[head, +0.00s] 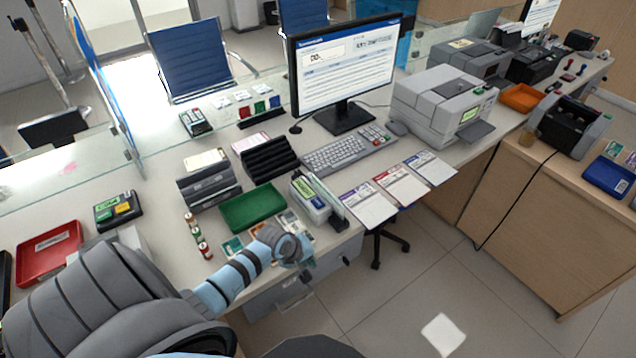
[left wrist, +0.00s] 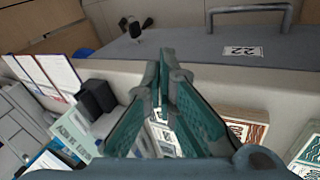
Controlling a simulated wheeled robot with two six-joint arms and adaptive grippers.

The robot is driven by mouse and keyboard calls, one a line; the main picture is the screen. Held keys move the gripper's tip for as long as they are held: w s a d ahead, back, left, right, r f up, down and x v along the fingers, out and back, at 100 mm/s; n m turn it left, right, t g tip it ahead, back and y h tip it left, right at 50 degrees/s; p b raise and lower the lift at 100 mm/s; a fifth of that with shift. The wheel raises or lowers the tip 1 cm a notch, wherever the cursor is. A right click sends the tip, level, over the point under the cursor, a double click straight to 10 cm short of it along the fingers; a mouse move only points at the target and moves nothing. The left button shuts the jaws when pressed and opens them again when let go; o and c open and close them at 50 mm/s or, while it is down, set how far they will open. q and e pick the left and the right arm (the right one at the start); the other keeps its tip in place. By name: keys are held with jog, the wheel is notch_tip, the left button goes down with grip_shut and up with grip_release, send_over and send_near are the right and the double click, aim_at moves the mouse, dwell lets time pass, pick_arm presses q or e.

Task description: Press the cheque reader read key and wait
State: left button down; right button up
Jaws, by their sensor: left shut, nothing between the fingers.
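A small white and grey device with a green display, probably the cheque reader (head: 310,200), stands near the counter's front edge, right of the green tray. A device with a pale green display, probably the same one, shows in the left wrist view (left wrist: 72,130), at the left. Its read key is too small to make out. My left gripper (head: 303,262) is in front of the device, over the counter's front edge. In the left wrist view its teal fingers (left wrist: 165,62) meet at the tips with nothing between them. My right gripper is not in view.
Banknotes (left wrist: 240,130) lie under the left gripper. A green tray (head: 253,208), small rolls (head: 198,234) and paper forms (head: 400,187) are nearby. A grey drawer front with a handle (left wrist: 250,12) shows beyond the fingers. A keyboard (head: 345,150) and monitor stand behind.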

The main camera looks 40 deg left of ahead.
pick_arm(q)
jog(key=w+a+r+n+t, duration=0.1)
jog(key=w+a+r+n, duration=0.3)
jog(key=w+r+n, duration=0.3)
notch_tip(320, 180, up, 10)
jog(key=n+t+h, duration=0.1)
jog(key=n+t, duration=0.1)
jog(key=n, duration=0.3)
send_over(318, 203)
jog(key=shift+d+p, duration=0.2)
jog(key=shift+p, duration=0.2)
jog(key=shift+f, duration=0.1)
notch_tip(318, 203, down, 8)
jog(key=b, duration=0.7)
jog(key=shift+f+b, duration=0.45)
jog(key=shift+b, duration=0.05)
